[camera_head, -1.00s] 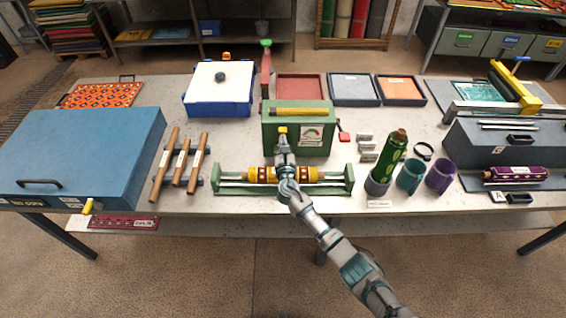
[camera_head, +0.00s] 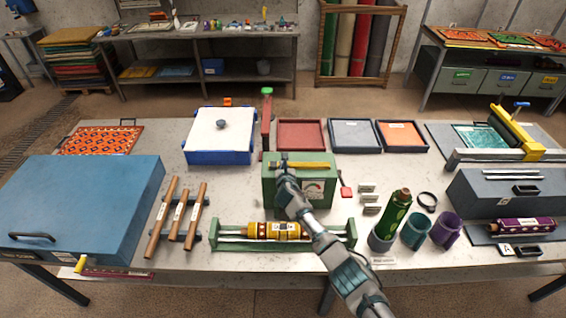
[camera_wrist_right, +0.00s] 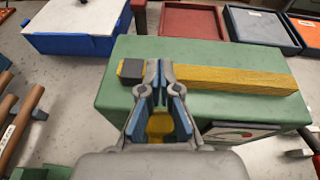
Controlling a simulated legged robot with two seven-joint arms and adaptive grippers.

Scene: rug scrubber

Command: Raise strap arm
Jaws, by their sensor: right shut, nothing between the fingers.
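A green box (camera_head: 330,188) with a dial on its front stands mid-table. A yellow bar (camera_head: 308,164) with a dark end lies along its top; it also shows in the wrist view (camera_wrist_right: 225,78). I cannot tell for sure which part is the strap arm. My right gripper (camera_head: 284,170) is at the box's upper left front, its tips close to the bar's dark left end in the wrist view (camera_wrist_right: 158,70). It is shut and empty. A yellow knob (camera_wrist_right: 160,124) shows behind the fingers. Whether the tips touch the bar is unclear. My left gripper is not in view.
A red post with a green top (camera_head: 267,118) stands behind the box. A green cradle with a yellow roller (camera_head: 278,230) lies in front. Wooden rods (camera_head: 181,213) are at left; a green bottle (camera_head: 397,212) and cups are at right. Trays (camera_head: 301,135) lie behind.

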